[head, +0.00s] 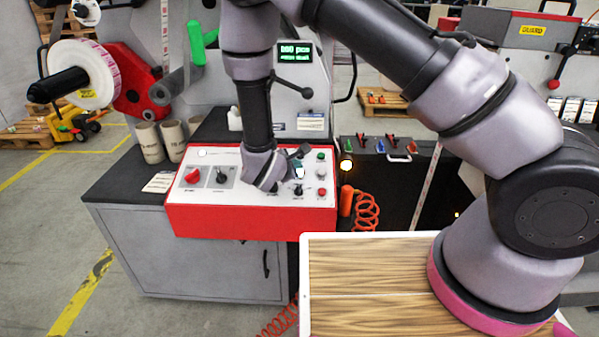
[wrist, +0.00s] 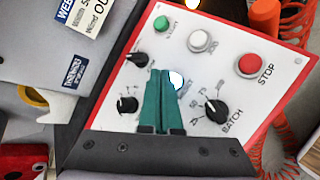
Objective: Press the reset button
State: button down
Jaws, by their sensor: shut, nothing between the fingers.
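The control panel (head: 250,205) is a red-edged box with a white sloped face, seen in the head view and, close up, in the wrist view (wrist: 225,125). My gripper (wrist: 165,73) is shut and empty, its teal fingers reaching over the panel face. A blue-rimmed, bright button (wrist: 177,80) lies right at the fingertips, partly covered by them. I cannot tell whether they touch it, and its label is too blurred to read. A white button (wrist: 200,40), a green button (wrist: 162,25) and a red button marked STOP (wrist: 249,65) lie beyond. No RESET label is readable.
Black knobs flank the fingers, including the BATCH knob (wrist: 216,109) on the right and another (wrist: 127,104) on the left.

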jog(key=shift+w+f, duration=0.15)
jog(key=shift+f, duration=0.25)
jog(key=shift+w+f, duration=0.1)
jog(key=shift+f, duration=0.3)
dwell(0.8)
jog(key=shift+r, duration=0.1)
jog(key=shift+s+r, duration=0.25)
jog(key=shift+r, duration=0.45)
jog(key=shift+r, duration=0.15)
jog(key=shift+s+r, duration=0.2)
jog(key=shift+r, duration=0.55)
jog(key=shift+s+r, duration=0.25)
jog(key=shift+r, duration=0.55)
jog(key=shift+s+r, duration=0.2)
jog(key=shift+r, duration=0.55)
